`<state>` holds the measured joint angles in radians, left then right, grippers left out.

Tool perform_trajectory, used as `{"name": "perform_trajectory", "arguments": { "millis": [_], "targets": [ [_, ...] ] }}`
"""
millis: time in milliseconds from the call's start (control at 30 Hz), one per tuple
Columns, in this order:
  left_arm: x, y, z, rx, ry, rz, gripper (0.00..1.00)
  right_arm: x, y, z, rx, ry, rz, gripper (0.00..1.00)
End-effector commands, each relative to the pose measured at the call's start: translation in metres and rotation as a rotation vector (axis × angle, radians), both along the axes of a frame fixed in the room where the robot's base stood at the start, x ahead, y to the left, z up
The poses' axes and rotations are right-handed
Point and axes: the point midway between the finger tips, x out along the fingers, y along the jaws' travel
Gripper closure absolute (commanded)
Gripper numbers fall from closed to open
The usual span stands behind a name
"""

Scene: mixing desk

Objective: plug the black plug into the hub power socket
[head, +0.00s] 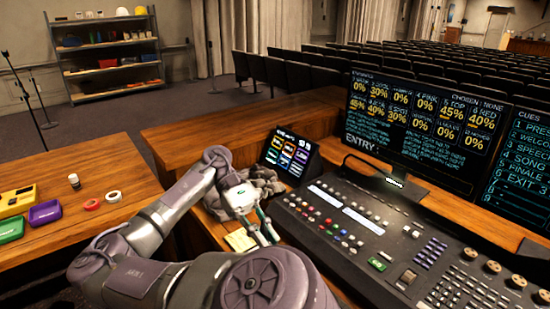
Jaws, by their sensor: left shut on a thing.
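My left gripper (268,236) reaches in from the lower left and points down at the desk's left part, beside the left edge of the mixing console. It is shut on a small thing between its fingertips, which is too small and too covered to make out. I cannot pick out the black plug or the hub power socket in the head view. My right gripper is not in view.
A yellow note pad (240,241) lies left of the gripper. A grey crumpled cloth (267,184) and a tablet (288,153) are behind it. The mixing console (345,262) and a monitor (420,125) fill the right. A side table (125,180) holds small boxes and tape rolls.

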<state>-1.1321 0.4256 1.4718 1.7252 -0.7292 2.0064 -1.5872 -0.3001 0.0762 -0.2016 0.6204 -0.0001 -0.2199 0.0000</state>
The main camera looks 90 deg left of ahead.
Motion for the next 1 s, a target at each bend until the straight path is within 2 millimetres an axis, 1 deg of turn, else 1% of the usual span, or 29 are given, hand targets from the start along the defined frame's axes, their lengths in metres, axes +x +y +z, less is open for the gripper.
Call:
{"name": "perform_trajectory", "arguments": {
  "millis": [33, 100, 133, 167, 367, 500, 1000],
  "targets": [
    [0.001, -0.003, -0.010, 0.004, 0.000, -0.002, 1.00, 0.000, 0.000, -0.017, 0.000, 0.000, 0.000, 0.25],
    [0.003, -0.007, -0.011, 0.004, 0.002, -0.004, 1.00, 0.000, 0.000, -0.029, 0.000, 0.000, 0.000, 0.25],
    [0.006, -0.010, -0.003, 0.003, -0.001, -0.005, 1.00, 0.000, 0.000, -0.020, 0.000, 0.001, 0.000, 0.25],
    [0.009, -0.012, 0.000, 0.001, -0.002, -0.006, 1.00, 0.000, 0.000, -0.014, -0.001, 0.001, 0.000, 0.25],
    [0.029, -0.029, -0.001, 0.001, -0.002, -0.004, 1.00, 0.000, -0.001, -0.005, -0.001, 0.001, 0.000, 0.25],
    [0.047, -0.046, -0.003, 0.002, -0.001, -0.005, 1.00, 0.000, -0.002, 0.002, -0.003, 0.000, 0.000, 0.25],
    [0.122, -0.112, -0.015, 0.002, 0.003, -0.007, 1.00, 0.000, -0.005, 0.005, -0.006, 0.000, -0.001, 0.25]
  ]
}}
